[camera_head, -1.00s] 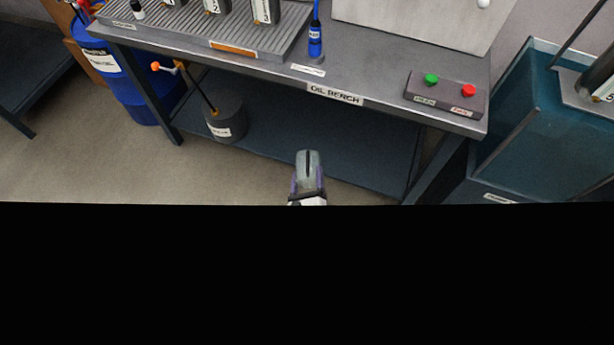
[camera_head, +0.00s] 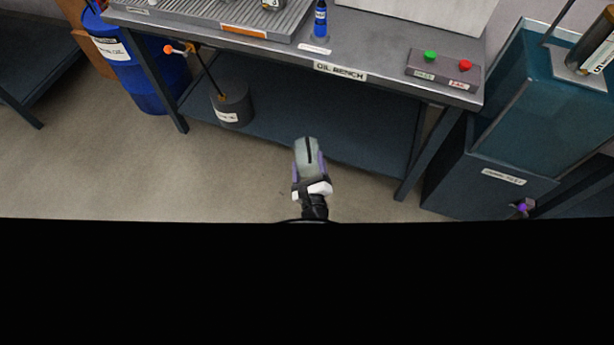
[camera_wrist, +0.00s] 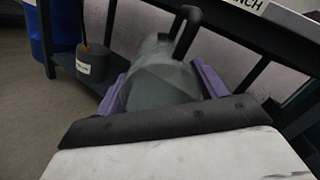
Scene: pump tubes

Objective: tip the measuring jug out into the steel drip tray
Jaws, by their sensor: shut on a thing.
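My gripper (camera_head: 309,172) is shut on the measuring jug (camera_head: 307,150), a grey-green, see-through vessel with a dark handle. It is held in front of the bench, lower in the picture than the bench top. In the wrist view the jug (camera_wrist: 160,80) sits between the purple fingers (camera_wrist: 165,88); its dark handle faces away. What is inside it cannot be told. A grey ribbed tray (camera_head: 190,12), perhaps the steel drip tray, lies on the left of the bench top, cut off by the picture's top edge.
The oil bench (camera_head: 390,82) has a blue bottle (camera_head: 320,20) and a button box (camera_head: 443,70) on top. A dark can (camera_head: 232,104) with a rod stands on its lower shelf. A blue drum (camera_head: 150,85) is left, a teal tank (camera_head: 530,100) right. Floor before the bench is clear.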

